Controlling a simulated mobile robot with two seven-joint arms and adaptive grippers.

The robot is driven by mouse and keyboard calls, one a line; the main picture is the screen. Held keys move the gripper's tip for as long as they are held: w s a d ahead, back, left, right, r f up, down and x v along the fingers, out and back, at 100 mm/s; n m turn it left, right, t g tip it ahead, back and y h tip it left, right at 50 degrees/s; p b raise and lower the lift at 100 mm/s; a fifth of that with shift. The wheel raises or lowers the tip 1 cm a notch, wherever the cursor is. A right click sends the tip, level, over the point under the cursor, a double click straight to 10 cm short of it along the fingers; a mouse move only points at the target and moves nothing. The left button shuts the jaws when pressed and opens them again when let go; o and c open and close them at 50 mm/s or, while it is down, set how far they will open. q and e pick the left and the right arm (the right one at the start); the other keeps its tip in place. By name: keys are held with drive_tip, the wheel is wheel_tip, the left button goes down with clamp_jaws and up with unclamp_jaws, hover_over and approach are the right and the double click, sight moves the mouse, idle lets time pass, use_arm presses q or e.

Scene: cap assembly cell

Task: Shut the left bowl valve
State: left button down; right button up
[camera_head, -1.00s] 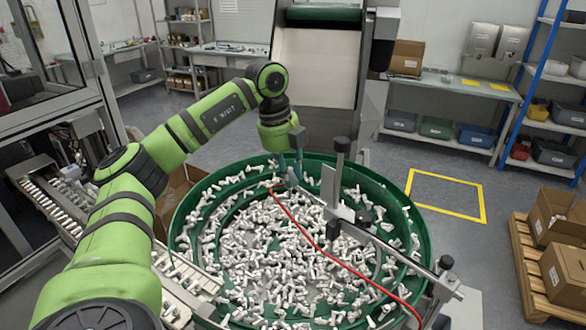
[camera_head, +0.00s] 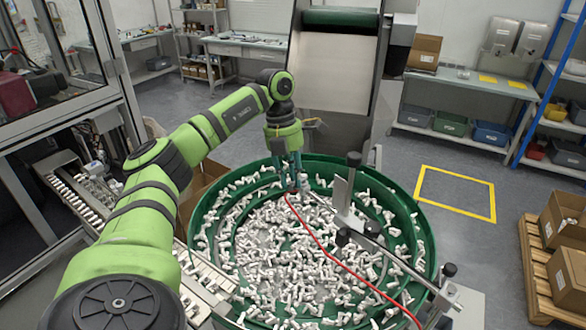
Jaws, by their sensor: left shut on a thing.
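My left gripper (camera_head: 291,183) reaches down over the back part of the green bowl (camera_head: 428,238). Its fingers are shut on a small part beside the start of a red hose (camera_head: 322,247), probably the left bowl valve, which the fingers mostly hide. I cannot tell which way its handle points. A metal bracket with dark knobs (camera_head: 354,159) stands over the bowl to the right of the gripper. My right gripper does not show.
Many small white parts (camera_head: 270,255) lie in the bowl. A chute (camera_head: 325,68) rises behind it. A feed rail (camera_head: 205,272) runs at the left. Cartons on a pallet (camera_head: 535,262) stand at the right, past open floor with a yellow outline (camera_head: 455,205).

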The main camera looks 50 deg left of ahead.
use_arm(q)
drive_tip(key=shift+w+a+m, duration=0.15)
drive_tip(key=shift+a+m, duration=0.15)
drive_tip(key=shift+m, duration=0.9)
drive_tip(key=shift+p, duration=0.3)
drive_tip(key=c, duration=1.1)
unclamp_jaws()
drive_tip(key=shift+f, duration=0.1)
drive_tip(key=shift+o, duration=0.2)
drive_tip(key=shift+w, duration=0.2)
wheel_tip(320, 180, up, 12)
drive_tip(key=a, duration=0.2)
drive_tip(key=shift+w+a+f, duration=0.15)
